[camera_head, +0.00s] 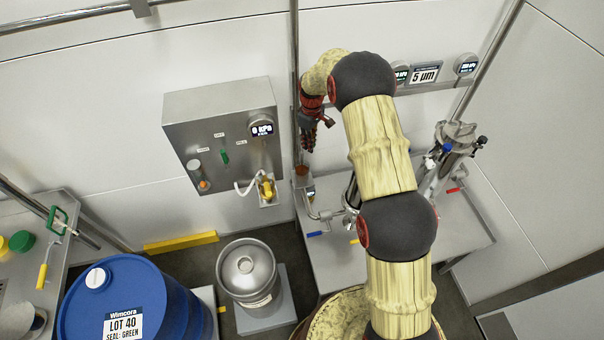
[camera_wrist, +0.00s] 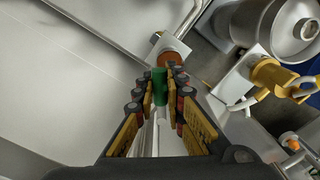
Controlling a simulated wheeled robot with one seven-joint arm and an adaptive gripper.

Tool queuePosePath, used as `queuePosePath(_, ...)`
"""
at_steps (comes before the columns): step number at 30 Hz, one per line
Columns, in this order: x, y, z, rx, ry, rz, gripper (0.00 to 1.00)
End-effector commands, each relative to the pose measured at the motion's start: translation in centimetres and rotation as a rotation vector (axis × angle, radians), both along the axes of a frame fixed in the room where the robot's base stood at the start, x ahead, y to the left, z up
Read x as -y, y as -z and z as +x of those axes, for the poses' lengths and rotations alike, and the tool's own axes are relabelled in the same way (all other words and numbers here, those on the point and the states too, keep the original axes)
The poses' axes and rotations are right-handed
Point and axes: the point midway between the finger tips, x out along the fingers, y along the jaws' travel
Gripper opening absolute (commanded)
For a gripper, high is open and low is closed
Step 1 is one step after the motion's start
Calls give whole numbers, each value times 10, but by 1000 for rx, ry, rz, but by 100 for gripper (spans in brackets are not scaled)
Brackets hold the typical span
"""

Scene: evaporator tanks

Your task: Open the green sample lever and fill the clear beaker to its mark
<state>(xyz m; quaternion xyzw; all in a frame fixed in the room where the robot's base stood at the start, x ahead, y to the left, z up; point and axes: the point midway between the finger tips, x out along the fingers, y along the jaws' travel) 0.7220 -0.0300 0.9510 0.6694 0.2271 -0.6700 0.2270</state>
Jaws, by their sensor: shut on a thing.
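My gripper (camera_head: 309,140) hangs beside the vertical pipe, right of the steel control box. In the wrist view my gripper (camera_wrist: 161,88) is shut on a small green handle (camera_wrist: 159,84), which I take for the green sample lever. The fingers hide that handle in the head view. An orange-brown, cup-like thing (camera_head: 301,171) stands just below the gripper in the head view. It also shows just beyond the fingertips in the wrist view (camera_wrist: 174,54). It may be the beaker with coloured liquid. Its mark and any level are too small to tell.
The control box (camera_head: 220,140) with gauge and yellow valve (camera_head: 266,188) is on the wall to the left. A steel bench (camera_head: 375,270) with pipes and filter housing (camera_head: 450,145) lies right. A steel keg (camera_head: 247,268) and blue drum (camera_head: 130,300) stand on the floor.

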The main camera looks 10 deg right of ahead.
Motion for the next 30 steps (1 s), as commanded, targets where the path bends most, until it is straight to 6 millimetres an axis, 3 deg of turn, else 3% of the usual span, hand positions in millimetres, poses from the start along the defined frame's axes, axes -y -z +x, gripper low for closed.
queuePosePath(5, -1, 0, 0, 1, 5, 0, 0)
queuePosePath(30, -27, 0, -10, 2, 584, 1, 0)
